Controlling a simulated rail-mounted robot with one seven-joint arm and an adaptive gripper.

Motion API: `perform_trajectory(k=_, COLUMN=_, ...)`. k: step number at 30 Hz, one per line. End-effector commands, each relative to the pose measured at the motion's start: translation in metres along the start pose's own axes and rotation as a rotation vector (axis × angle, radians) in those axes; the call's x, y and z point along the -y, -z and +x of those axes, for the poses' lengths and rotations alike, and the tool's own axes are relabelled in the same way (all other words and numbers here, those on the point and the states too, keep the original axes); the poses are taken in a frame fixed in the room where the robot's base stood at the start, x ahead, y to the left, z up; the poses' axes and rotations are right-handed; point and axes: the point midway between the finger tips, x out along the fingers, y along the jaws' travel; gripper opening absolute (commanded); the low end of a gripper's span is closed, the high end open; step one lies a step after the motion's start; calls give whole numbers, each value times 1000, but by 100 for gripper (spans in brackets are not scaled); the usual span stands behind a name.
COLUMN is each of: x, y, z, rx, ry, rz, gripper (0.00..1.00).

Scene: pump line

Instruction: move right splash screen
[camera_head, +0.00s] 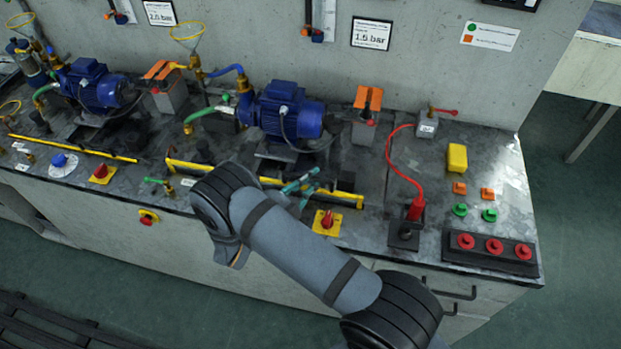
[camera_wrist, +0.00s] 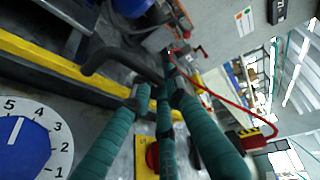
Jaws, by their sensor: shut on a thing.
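The right splash screen (camera_head: 215,173) shows as a low black and yellow edge in front of the right blue pump in the head view. In the wrist view its yellow rail (camera_wrist: 60,62) runs across the left side, with a black bar-like handle (camera_wrist: 108,56) standing out from it. My gripper (camera_head: 300,187) has teal fingers and is at the right part of the screen. In the wrist view the gripper (camera_wrist: 158,92) is shut on the end of the black handle. The exact contact is partly hidden by the fingers, and my arm covers part of the screen's front.
A red switch on a yellow plate (camera_head: 327,221) is close to the right of my gripper. A red cable (camera_head: 397,165) loops to a red plug (camera_head: 416,208) further right. The right pump (camera_head: 285,112) stands behind the screen. Red buttons (camera_head: 494,246) line the right front corner.

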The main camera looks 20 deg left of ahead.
Motion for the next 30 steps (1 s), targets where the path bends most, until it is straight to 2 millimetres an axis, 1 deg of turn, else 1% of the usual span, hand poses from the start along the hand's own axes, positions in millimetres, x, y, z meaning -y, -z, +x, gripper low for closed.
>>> perform_trajectory(k=10, x=-2, y=-1, z=0, rx=2, ry=0, rz=-1, gripper=0)
perform_trajectory(k=13, x=-12, y=-2, z=2, rx=3, ry=0, rz=-2, gripper=0)
perform_trajectory(k=19, x=-43, y=-4, z=7, rx=3, ry=-1, rz=-3, gripper=0)
perform_trajectory(k=21, x=-46, y=-4, z=8, rx=3, ry=0, rz=-2, gripper=0)
perform_trajectory(k=29, x=-46, y=-3, z=7, rx=3, ry=-4, rz=-8, gripper=0)
perform_trajectory(k=30, x=-46, y=-3, z=7, rx=3, ry=-4, rz=-8, gripper=16)
